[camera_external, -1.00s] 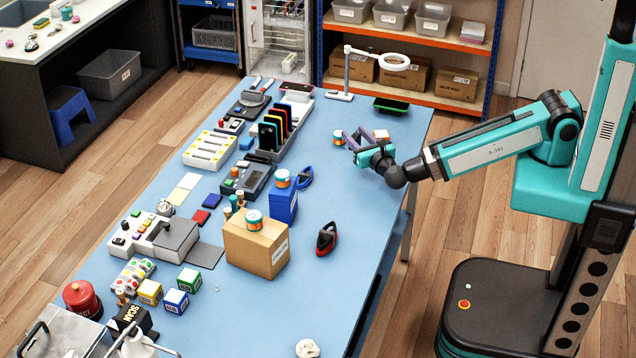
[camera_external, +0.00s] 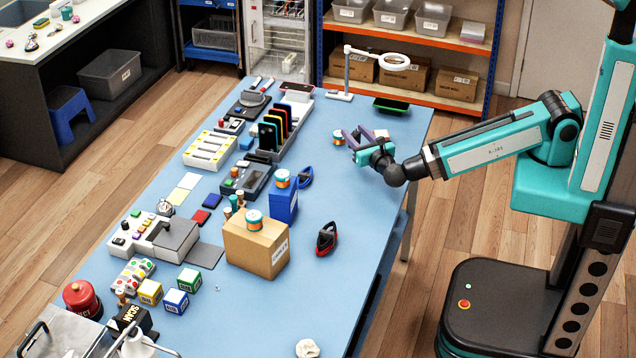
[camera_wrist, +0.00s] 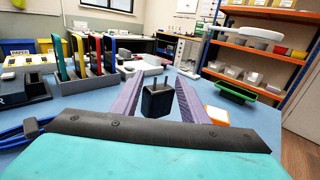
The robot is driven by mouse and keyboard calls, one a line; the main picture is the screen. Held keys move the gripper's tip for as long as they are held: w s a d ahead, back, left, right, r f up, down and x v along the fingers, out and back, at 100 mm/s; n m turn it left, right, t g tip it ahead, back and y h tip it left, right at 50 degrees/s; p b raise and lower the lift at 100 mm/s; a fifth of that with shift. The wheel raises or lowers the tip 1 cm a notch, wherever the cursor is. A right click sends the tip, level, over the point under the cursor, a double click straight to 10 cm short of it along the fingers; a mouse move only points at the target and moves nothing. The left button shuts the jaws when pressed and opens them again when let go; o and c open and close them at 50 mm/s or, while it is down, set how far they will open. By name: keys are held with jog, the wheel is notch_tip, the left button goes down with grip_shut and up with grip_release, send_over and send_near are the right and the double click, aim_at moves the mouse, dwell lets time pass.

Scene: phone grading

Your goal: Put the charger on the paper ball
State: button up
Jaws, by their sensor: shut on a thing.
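The charger (camera_wrist: 157,101) is a small black block with two metal prongs pointing up. In the wrist view it stands between the purple fingers of my gripper (camera_wrist: 158,97), which is shut on it. In the outside view my gripper (camera_external: 362,137) is low over the far right part of the table; the charger is too small or hidden to make out there. The paper ball (camera_external: 307,348) is a crumpled white lump at the table's near end, well away from my gripper. It is not in the wrist view.
An orange-and-white block (camera_wrist: 216,114) lies just right of the gripper, and a teal-and-orange tin (camera_external: 339,138) stands at its left. A carton (camera_external: 256,247), a blue box (camera_external: 284,203) and a red-black object (camera_external: 327,239) stand between gripper and paper ball. The table's right side is mostly clear.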

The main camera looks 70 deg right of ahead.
jog(key=shift+g, duration=0.3)
jog(key=r, duration=0.1)
jog(key=r+b, duration=0.1)
jog(key=r, duration=0.1)
jog(key=a+r, duration=0.1)
jog(key=shift+w+a+r+b, duration=0.1)
jog(key=shift+w+r+b, duration=0.1)
jog(key=shift+w+b, duration=0.15)
jog(key=w+a+n+t+y+b, duration=0.1)
jog(key=a+n+t+y+b, duration=0.45)
jog(key=a, duration=1.15)
jog(key=a+n+y+b, duration=0.3)
jog(key=a+y, duration=0.5)
jog(key=a, duration=0.9)
jog(key=s+a+n+g+y+b, duration=0.2)
jog(key=s+a+n+g+y, duration=0.2)
jog(key=s+a, duration=0.7)
jog(key=s+a+n+g+y+b, duration=0.3)
jog(key=s+a+n+y, duration=0.4)
jog(key=a, duration=1.2)
jog(key=s+y, duration=0.3)
jog(key=s, duration=0.2)
jog(key=shift+a+n+g, duration=0.35)
jog(key=shift+a, duration=0.05)
jog(key=shift+a, duration=0.15)
